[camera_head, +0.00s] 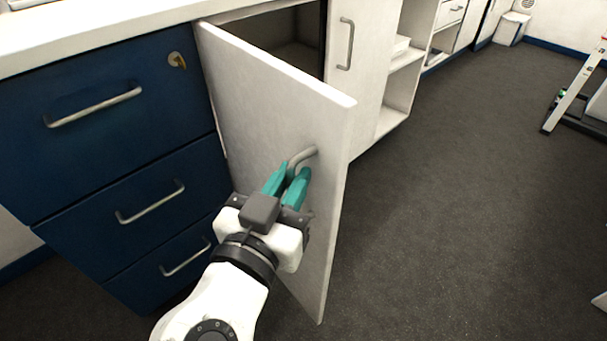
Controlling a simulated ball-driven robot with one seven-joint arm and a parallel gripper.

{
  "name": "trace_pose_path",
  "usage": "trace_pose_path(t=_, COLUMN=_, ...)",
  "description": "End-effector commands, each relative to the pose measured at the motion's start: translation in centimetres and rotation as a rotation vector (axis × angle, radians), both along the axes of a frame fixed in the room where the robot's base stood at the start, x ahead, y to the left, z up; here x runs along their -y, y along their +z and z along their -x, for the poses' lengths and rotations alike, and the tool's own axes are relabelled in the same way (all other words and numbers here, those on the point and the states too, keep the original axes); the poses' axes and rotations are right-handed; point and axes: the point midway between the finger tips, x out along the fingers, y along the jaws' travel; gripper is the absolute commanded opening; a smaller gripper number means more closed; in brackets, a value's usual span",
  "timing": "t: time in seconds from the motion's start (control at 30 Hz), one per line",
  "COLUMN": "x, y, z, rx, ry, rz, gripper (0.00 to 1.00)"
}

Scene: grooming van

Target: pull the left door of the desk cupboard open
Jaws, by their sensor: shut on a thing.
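The left cupboard door (270,110) is white and stands swung well out from the desk, hinged at its left edge beside the blue drawers. The dark inside of the cupboard (290,40) shows above and behind it. A grey bar handle (304,155) sits on the door's outer face near its free edge. My gripper (290,178), with teal fingers, is shut on this handle, and the fingers hide part of it. The right cupboard door (358,55) is white, shut, and has its own upright handle (346,44).
Blue drawers (100,140) with bar handles stand left of the door, a key lock (177,61) in the top one. Open white shelves (402,95) lie beyond the right door. A white-framed stand (575,90) is at the far right. The dark floor (450,220) on the right is clear.

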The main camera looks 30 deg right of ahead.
Motion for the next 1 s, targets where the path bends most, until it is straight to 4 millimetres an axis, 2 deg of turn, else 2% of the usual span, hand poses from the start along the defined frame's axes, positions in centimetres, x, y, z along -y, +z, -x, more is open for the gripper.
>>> trace_pose_path(t=0.23, x=-1.8, y=0.0, z=-0.2, rx=0.0, ry=0.008, rz=0.0, gripper=0.0)
trace_pose_path(t=0.7, x=-2.1, y=0.0, z=-0.3, rx=-0.001, ry=0.01, rz=0.001, gripper=0.0)
trace_pose_path(t=0.73, x=-2.1, y=0.0, z=-0.3, rx=-0.001, ry=0.01, rz=0.001, gripper=0.18)
trace_pose_path(t=0.87, x=-2.1, y=0.0, z=-0.3, rx=-0.001, ry=0.008, rz=0.001, gripper=0.31)
trace_pose_path(t=1.0, x=-2.0, y=0.0, z=-0.2, rx=-0.001, ry=0.006, rz=0.001, gripper=0.31)
